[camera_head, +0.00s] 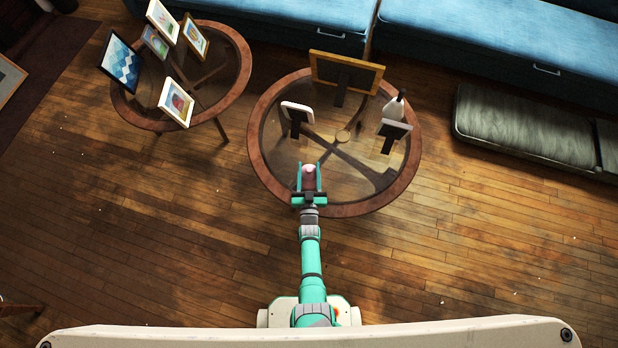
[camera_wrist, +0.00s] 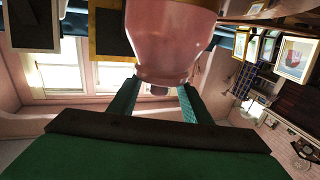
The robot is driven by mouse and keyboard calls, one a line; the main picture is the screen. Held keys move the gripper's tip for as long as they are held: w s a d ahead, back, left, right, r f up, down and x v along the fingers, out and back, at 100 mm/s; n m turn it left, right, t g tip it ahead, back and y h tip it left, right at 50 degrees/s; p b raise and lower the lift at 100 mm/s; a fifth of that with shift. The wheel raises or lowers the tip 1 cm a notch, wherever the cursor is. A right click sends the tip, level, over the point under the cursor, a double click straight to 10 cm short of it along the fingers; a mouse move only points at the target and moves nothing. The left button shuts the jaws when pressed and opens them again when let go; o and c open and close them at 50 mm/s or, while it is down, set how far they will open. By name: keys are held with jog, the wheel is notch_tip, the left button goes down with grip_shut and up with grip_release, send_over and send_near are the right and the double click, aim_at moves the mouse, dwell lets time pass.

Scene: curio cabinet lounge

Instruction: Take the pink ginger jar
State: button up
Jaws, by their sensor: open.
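The pink ginger jar (camera_head: 308,171) stands at the near edge of the round glass-topped table (camera_head: 268,185) in the head view. In the wrist view the jar (camera_wrist: 170,45) is large at the top centre, its upper part cut off by the frame. My gripper (camera_head: 308,178) is open, with one finger on each side of the jar. In the wrist view the fingers (camera_wrist: 157,100) reach toward the jar's narrow end. I cannot tell whether either finger touches it.
On the same table stand a large gold-edged frame (camera_head: 346,73), two smaller frames (camera_head: 297,113) (camera_head: 394,130) and a white bottle-like object (camera_head: 394,106). A second round table (camera_head: 240,62) with several frames is at left. Blue benches (camera_head: 470,35) and a grey cushion (camera_head: 525,130) lie beyond. Near floor is clear.

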jog(key=shift+s, duration=0.1)
jog(key=c, duration=1)
jog(key=shift+d, duration=0.1)
grip_shut()
